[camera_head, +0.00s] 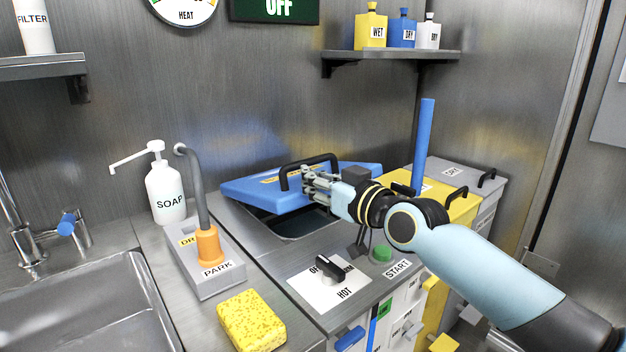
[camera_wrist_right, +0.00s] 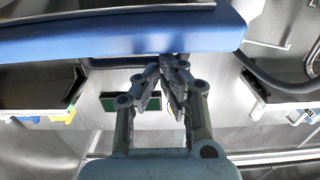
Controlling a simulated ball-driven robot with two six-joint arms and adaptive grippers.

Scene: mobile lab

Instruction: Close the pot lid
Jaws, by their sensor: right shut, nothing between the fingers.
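The blue pot lid (camera_head: 262,192) with a black bar handle (camera_head: 308,158) sits over a basin-like pot (camera_head: 312,232) set in the steel counter. The lid is tilted, and a dark gap shows under its front edge. My right gripper (camera_head: 308,182) is at the lid's front, close to the handle. Its fingers are shut and empty. In the right wrist view, the fingertips (camera_wrist_right: 170,62) are at the edge of the blue lid (camera_wrist_right: 120,38); I cannot tell whether they touch it. My left gripper is not in view.
A black knob (camera_head: 330,268) and a green START button (camera_head: 382,254) are in front of the pot. A yellow bin (camera_head: 462,208) and an upright blue bar (camera_head: 424,145) stand right. A soap bottle (camera_head: 166,195), orange-based hose (camera_head: 208,245) and yellow sponge (camera_head: 251,320) are left.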

